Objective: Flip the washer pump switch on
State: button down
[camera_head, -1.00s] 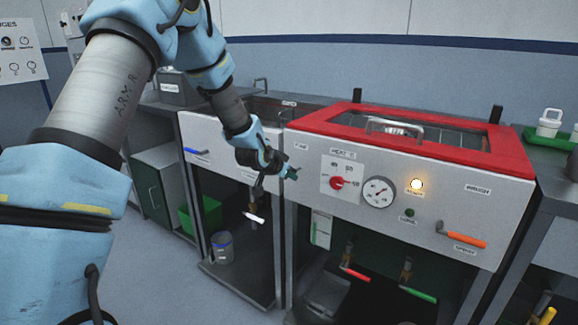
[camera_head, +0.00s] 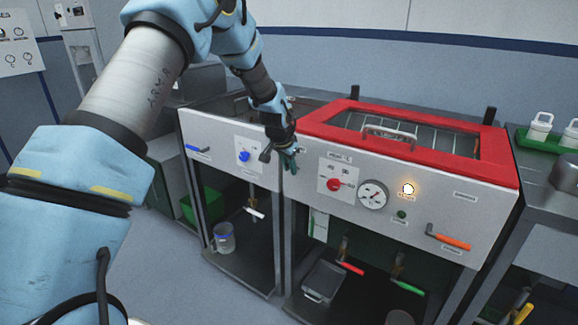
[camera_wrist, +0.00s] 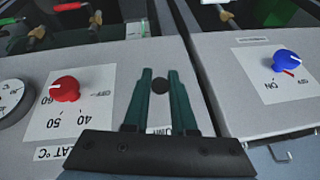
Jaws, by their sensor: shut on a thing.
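My gripper (camera_head: 290,160) is at the left end of the washer's front panel, beside the heat dial. In the wrist view its two green fingers (camera_wrist: 160,76) stand on either side of a small round black switch tip (camera_wrist: 160,87) and are shut on it. A label under the fingers is mostly covered; only its last letters show. In the head view the gripper hides the switch. Its on or off position cannot be told.
A red dial (camera_head: 334,185), a gauge (camera_head: 373,194), a lit amber lamp (camera_head: 408,189) and an orange lever (camera_head: 450,238) lie right of the gripper. A blue knob (camera_wrist: 286,61) is on the neighbouring panel. The red lid (camera_head: 420,145) is above.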

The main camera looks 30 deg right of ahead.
jog(key=c, duration=0.7)
grip_release()
jog(key=shift+c, duration=0.2)
jog(key=shift+r, duration=0.1)
jog(key=b+v, duration=0.2)
jog(key=v, duration=0.8)
jog(key=shift+r, duration=0.25)
jog(key=shift+a, duration=0.1)
